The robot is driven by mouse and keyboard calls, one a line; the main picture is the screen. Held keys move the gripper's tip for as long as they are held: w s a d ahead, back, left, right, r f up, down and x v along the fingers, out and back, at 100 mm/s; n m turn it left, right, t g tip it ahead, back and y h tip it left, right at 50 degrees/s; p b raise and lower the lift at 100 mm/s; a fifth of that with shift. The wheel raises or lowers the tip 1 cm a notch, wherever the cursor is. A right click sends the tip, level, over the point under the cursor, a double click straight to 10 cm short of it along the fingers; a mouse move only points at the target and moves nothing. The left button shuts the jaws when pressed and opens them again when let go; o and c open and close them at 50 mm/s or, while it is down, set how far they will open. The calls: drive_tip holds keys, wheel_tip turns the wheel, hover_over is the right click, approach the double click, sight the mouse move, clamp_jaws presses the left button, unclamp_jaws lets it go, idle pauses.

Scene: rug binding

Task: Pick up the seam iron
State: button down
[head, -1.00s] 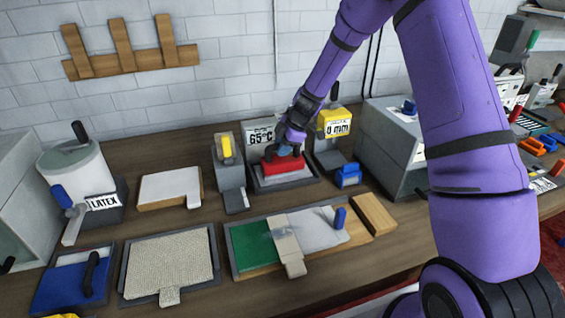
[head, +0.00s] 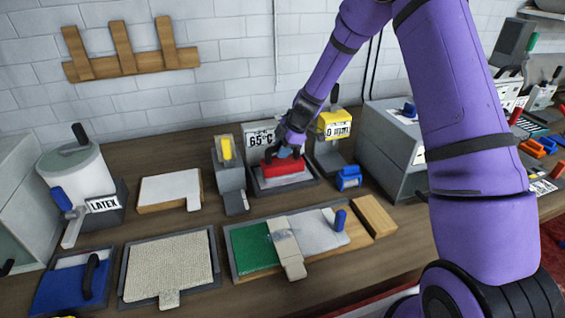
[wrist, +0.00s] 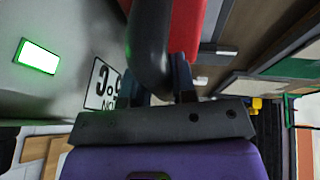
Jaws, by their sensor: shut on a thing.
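The seam iron (head: 283,168) has a red body and sits at its grey dock (head: 262,187), in front of the 65°C display (head: 261,138). I cannot tell whether it rests on the dock or is just clear of it. My gripper (head: 285,152) comes down from above and is shut on the iron's handle. In the wrist view, the dark curved handle (wrist: 150,45) lies between my fingers (wrist: 162,92), with the red body beyond it. The fingertips are partly hidden by the handle.
A yellow-topped gauge (head: 335,124) stands close to the right of the dock, and a grey stand with a yellow lever (head: 228,160) close to its left. A blue clamp (head: 348,177) is at the front right. A board with green cloth (head: 253,248) lies in front.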

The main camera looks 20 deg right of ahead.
drive_tip(key=shift+r, duration=0.1)
drive_tip(key=shift+r, duration=1.75)
drive_tip(key=s+a, duration=0.2)
drive_tip(key=s, duration=0.5)
drive_tip(key=s+a+r, duration=0.1)
drive_tip(key=s+a, duration=0.1)
drive_tip(key=s, duration=0.6)
drive_tip(key=shift+s+a+r, duration=0.15)
drive_tip(key=shift+s+a, duration=0.05)
drive_tip(key=shift+a, duration=0.05)
drive_tip(key=c, duration=1.7)
unclamp_jaws()
clamp_jaws()
